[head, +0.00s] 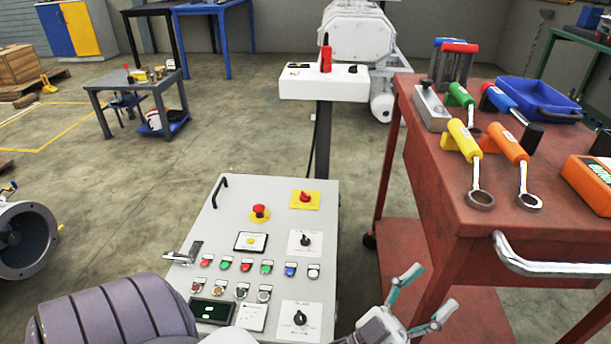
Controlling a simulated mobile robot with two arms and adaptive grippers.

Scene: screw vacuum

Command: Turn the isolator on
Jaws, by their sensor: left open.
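A grey control panel (228,240) stands low in front of me, its face tilted up. The likely isolator, a red rotary knob on a square yellow plate (305,198), is at its upper right; its setting is too small to read. Left of it is a red mushroom button on a round yellow base (260,212). My left gripper (424,292) is at the bottom, right of the panel, with its teal-tipped fingers spread and nothing between them. It is apart from the knob, which is farther up and left. My right gripper is out of view.
A red cart (450,222) with tools and a blue tray (540,98) stands close on the right, with a metal handle (550,266). A white box on a post (324,84) is behind the panel. Black selector knobs (300,318) and several push buttons share the panel.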

